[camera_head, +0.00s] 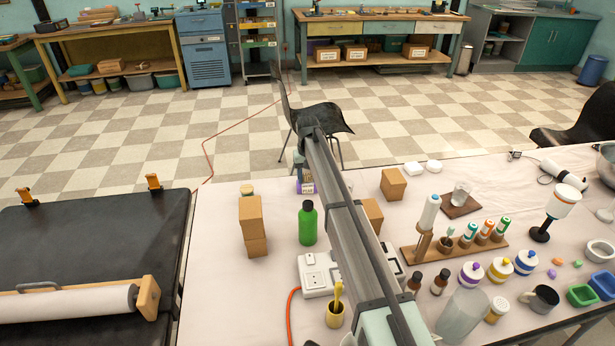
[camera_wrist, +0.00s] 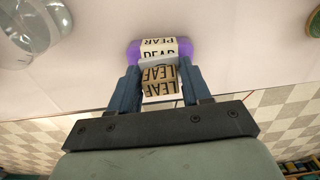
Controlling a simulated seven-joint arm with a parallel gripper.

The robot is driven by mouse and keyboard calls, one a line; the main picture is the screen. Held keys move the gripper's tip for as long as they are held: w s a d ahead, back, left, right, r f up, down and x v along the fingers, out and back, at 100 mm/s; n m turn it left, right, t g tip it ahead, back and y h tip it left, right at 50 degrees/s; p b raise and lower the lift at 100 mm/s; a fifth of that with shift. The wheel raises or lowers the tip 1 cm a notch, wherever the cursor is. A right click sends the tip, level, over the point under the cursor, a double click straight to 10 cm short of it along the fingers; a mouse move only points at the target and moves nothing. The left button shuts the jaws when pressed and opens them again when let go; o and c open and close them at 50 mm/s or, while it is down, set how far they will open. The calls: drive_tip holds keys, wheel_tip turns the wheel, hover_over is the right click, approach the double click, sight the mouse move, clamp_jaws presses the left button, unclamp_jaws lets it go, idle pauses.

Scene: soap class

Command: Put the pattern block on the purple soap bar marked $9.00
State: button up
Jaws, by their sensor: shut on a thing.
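The purple soap bar (camera_head: 298,187) lies behind the arm near the table's far edge. In the wrist view the purple soap (camera_wrist: 133,53) carries a white label reading PEAR; I cannot read a price. My gripper (camera_wrist: 158,76) is shut on a small wooden pattern block (camera_wrist: 160,87) whose faces read LEAF. In the head view the block (camera_head: 307,175) shows just above the soap's label. The block and soap look very close; I cannot tell whether they touch. My arm hides much of the gripper in the head view.
Wooden blocks (camera_head: 251,222) are stacked left of a green bottle (camera_head: 307,224). Another wooden block (camera_head: 394,184) stands right of the arm. The rack and bottles fill the right side.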

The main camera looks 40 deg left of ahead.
sight(308, 175)
drive_tip(key=shift+f, duration=0.1)
drive_tip(key=o, duration=1)
drive_tip(key=shift+o, duration=0.2)
wheel_tip(308, 175, up, 12)
